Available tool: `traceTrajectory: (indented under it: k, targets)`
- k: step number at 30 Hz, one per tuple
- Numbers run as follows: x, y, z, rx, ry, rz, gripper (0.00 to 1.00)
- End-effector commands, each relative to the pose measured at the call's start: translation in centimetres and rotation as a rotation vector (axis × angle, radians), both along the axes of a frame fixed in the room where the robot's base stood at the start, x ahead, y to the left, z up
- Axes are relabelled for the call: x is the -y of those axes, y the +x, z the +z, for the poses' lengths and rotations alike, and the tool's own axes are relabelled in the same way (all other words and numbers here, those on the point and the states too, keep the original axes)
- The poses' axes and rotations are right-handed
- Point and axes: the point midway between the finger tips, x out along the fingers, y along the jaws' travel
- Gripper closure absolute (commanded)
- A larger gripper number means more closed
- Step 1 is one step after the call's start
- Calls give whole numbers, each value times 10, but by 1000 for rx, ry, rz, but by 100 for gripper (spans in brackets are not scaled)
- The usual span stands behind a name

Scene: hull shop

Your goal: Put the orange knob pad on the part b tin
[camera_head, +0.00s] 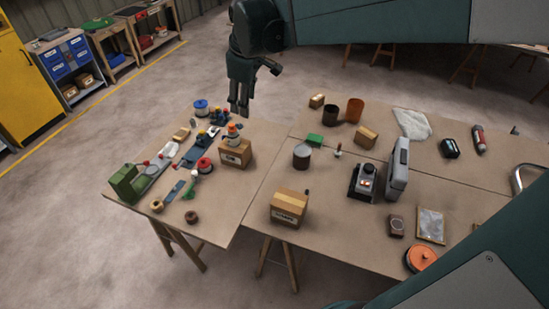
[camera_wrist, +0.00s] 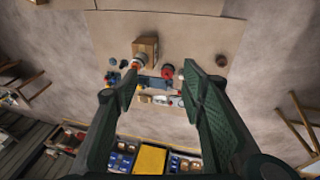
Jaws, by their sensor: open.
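An orange-topped round piece (camera_head: 233,131) with a pale lower part stands on a cardboard box (camera_head: 235,154) on the left table. A flat orange disc (camera_head: 421,258) with a small raised middle lies at the front right of the right table. I cannot tell for certain which is the orange knob pad. A grey tin (camera_head: 302,156) stands near the left edge of the right table; its label is not readable, so I cannot confirm it is part b. My gripper (camera_head: 239,109) is open and empty above the left table's far side. Its spread fingers (camera_wrist: 162,90) frame the wrist view.
A red disc (camera_head: 205,165), a blue-topped piece (camera_head: 201,107) and a green machine (camera_head: 125,183) crowd the left table. Another box (camera_head: 289,205) stands at the right table's near left.

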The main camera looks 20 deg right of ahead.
Motion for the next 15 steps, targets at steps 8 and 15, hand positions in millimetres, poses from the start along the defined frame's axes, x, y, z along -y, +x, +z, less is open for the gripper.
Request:
traceTrajectory:
  k: [8, 15]
  targets:
    - [1, -54, 9, 56, 46, -132, 59]
    - [1, -98, 10, 103, 92, -246, 59]
